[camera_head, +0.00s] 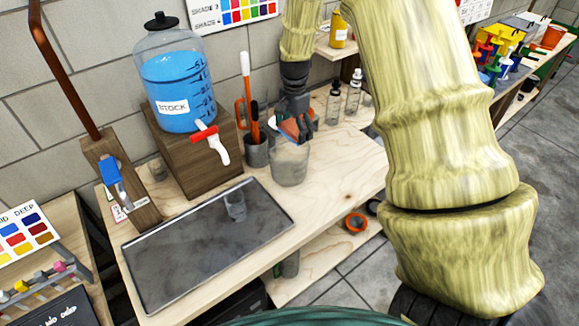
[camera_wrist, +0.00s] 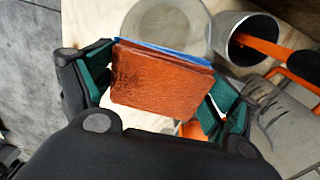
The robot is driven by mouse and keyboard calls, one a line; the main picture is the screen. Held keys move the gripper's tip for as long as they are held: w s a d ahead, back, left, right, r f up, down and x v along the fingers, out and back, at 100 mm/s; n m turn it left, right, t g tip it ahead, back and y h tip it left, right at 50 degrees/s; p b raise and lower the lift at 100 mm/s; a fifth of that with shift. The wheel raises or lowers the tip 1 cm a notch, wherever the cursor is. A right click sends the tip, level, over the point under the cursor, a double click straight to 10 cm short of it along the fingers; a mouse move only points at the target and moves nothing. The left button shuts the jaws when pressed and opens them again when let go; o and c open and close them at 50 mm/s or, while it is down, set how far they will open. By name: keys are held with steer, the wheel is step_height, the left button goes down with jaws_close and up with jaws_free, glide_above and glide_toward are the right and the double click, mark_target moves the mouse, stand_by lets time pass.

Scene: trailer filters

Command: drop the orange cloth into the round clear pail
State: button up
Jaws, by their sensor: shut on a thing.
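My gripper (camera_head: 296,118) is shut on the orange cloth (camera_wrist: 158,84), a folded, rust-orange block gripped between both fingers in the wrist view. A blue edge shows along the cloth's far side. In the head view the cloth (camera_head: 289,129) hangs just above the rim of the round clear pail (camera_head: 289,167), partly hidden by my gripper. The pail stands upright on the pale wooden bench. In the wrist view the pail (camera_wrist: 180,14) is partly hidden behind the cloth. I cannot tell whether the cloth touches the rim.
A grey metal cup (camera_head: 256,152) with orange-handled tools stands close left of the pail. A blue stock tank (camera_head: 178,90) with a red-handled tap sits on a wooden block. A dark tray (camera_head: 200,250) holding a small clear cup lies in front. Bottles (camera_head: 333,103) stand behind right.

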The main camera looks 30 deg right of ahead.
steer(key=shift+f, duration=0.2)
steer(key=o, duration=0.9)
step_height(320, 180, up, 12)
stand_by(0.5)
